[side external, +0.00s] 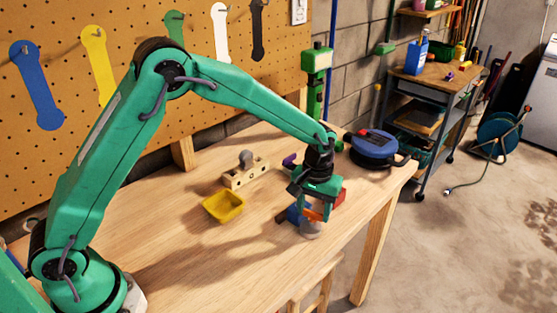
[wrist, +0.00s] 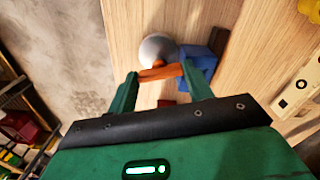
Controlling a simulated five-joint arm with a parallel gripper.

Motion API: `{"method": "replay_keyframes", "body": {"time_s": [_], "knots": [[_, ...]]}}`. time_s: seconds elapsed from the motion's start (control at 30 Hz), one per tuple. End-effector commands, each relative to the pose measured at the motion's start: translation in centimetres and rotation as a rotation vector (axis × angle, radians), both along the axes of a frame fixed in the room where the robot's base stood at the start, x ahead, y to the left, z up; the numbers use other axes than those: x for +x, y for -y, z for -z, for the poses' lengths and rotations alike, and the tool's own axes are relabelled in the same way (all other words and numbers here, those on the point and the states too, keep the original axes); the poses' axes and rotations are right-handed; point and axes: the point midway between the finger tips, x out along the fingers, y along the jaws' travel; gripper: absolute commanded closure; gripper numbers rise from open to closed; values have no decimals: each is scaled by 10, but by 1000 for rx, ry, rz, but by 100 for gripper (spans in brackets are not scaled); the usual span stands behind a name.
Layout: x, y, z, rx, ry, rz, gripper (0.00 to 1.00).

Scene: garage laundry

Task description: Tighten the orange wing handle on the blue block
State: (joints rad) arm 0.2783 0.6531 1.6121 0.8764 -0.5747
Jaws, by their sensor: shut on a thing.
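The orange wing handle (wrist: 161,72) lies between the two green fingers of my gripper (wrist: 160,80) in the wrist view, with a finger at each end. My gripper is shut on it. The blue block (wrist: 203,62) is right beside the handle and partly hidden by a finger. A grey rounded part (wrist: 157,48) is just beyond the handle. In the side external view my gripper (side external: 315,207) points down over the orange handle (side external: 313,215). The blue block (side external: 294,213) shows to its left, and the grey part (side external: 310,230) below. How far the handle is turned cannot be told.
A red block (side external: 340,196) is close to my gripper's right. A yellow tray (side external: 223,207) and a holed wooden block (side external: 244,174) stand to the left. A blue round device (side external: 373,146) is at the back right. The table's front edge is near; its front left is clear.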

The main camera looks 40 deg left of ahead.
Motion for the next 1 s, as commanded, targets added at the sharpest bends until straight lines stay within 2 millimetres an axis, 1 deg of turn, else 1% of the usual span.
{"method": "replay_keyframes", "body": {"time_s": [0.2, 0.53, 0.57, 0.63, 0.67, 1.0], "knots": [[0, 0, -2, 0, 0, 35, 72], [0, 0, -2, 0, 0, 36, 72], [0, 0, -2, 0, 0, 36, 43], [0, 0, -2, 0, 0, 35, 30], [0, 0, -2, 0, 0, 35, 27], [0, 0, -2, 0, 0, 35, 27]]}}
